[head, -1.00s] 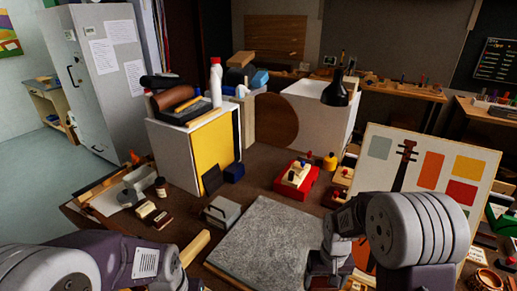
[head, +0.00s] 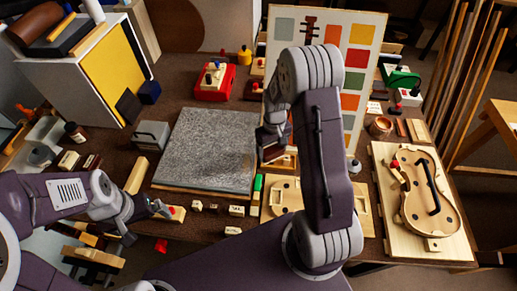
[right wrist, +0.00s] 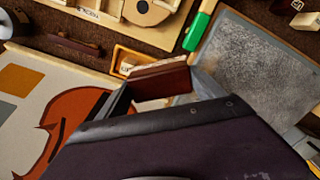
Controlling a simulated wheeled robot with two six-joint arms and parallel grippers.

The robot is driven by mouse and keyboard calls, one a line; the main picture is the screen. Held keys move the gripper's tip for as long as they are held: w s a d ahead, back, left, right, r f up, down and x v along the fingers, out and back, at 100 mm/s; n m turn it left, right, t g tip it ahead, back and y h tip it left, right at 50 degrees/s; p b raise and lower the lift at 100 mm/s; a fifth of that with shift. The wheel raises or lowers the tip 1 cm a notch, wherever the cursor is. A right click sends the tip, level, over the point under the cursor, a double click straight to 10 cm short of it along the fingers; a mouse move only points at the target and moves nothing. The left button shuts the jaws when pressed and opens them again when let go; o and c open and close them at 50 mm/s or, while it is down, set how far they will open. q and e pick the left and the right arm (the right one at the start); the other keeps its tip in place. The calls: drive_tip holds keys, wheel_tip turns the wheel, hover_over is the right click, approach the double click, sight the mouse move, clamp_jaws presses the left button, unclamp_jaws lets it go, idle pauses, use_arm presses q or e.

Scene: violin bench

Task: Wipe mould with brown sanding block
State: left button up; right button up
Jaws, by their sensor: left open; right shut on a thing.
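My right gripper (head: 268,145) is raised over the right edge of the grey speckled slab (head: 210,150). In the right wrist view it is shut on a reddish-brown block (right wrist: 158,82), which looks like the brown sanding block. A pale violin-shaped piece (head: 412,205) with a dark bar across it lies on a wooden board at the right. A flat wooden form with round holes (head: 280,198) lies nearer the middle, partly hidden by my right arm. I cannot tell which is the mould.
Small labelled blocks (head: 236,211) line the bench's front edge beside a green-handled tool (head: 257,188). A colour chart panel (head: 355,60) stands behind my right arm. A red box (head: 213,82) and a grey metal block (head: 151,135) stand around the slab. The slab's top is clear.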

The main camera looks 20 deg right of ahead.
drive_tip(key=s+d+m+p, duration=0.4)
drive_tip(key=s+d+p, duration=0.3)
drive_tip(key=s+d, duration=0.3)
drive_tip(key=s+d+r+m+p, duration=0.1)
drive_tip(key=s+d+m+p, duration=0.15)
drive_tip(key=s, duration=0.55)
drive_tip(key=s+d+m+p, duration=0.2)
drive_tip(key=s+m+p, duration=0.2)
drive_tip(key=s, duration=0.4)
drive_tip(key=shift+n, duration=0.25)
wheel_tip(320, 180, down, 5)
drive_tip(key=b, duration=0.4)
drive_tip(key=shift+f+b, duration=0.1)
drive_tip(key=shift+b, duration=0.2)
drive_tip(key=shift+f+b, duration=0.8)
drive_tip(key=shift+f, duration=0.15)
drive_tip(key=shift+w+d+r, duration=0.1)
drive_tip(key=shift+w+d, duration=0.45)
drive_tip(key=shift+w, duration=0.35)
drive_tip(key=shift+w+d+r, duration=0.1)
drive_tip(key=shift+w+d, duration=0.4)
drive_tip(key=shift+w, duration=0.4)
drive_tip(key=shift+f, duration=0.15)
